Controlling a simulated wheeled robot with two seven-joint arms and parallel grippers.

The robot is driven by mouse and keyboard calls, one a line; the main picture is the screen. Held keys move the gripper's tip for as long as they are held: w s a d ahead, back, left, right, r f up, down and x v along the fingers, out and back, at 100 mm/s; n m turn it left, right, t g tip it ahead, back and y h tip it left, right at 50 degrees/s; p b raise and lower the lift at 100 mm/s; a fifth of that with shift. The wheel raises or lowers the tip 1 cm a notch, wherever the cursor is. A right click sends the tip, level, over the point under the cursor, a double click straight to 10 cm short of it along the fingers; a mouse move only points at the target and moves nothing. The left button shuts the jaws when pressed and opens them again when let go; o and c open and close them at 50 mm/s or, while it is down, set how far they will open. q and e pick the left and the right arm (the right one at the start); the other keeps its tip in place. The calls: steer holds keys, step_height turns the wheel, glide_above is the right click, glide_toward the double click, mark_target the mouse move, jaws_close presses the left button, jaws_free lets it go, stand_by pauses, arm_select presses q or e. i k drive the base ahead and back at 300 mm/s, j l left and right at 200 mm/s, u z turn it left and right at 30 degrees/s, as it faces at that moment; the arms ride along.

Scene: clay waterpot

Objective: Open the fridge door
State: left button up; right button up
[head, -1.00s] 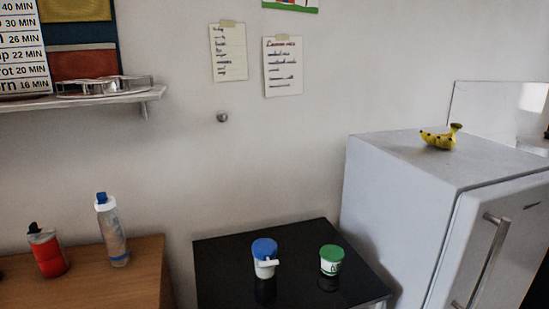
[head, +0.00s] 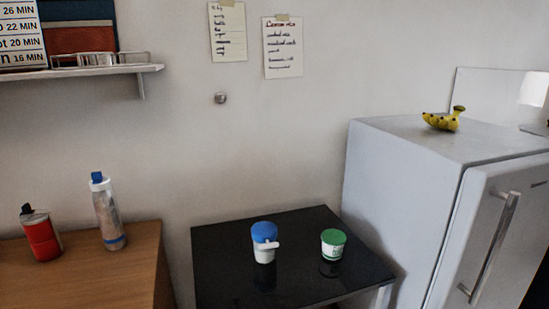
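The white fridge (head: 400,190) stands at the right of the head view. Its door (head: 476,222) faces right and toward me and looks shut. A long metal bar handle (head: 496,243) runs down the door, slightly slanted in the picture. The door's lower part is cut off by the bottom edge of the frame. Neither of my grippers is in view.
Bananas (head: 444,119) lie on top of the fridge. Left of it, a black table (head: 215,262) holds a blue-lidded cup (head: 264,243) and a green-lidded tub (head: 333,244). A wooden cabinet (head: 130,262) holds a bottle (head: 108,212) and a red container (head: 41,236). A shelf (head: 85,71) is above.

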mark_target(496, 242)
steer(key=l+z, duration=0.1)
steer(key=z, duration=0.85)
steer(key=l+z, duration=0.15)
steer(key=z, duration=0.3)
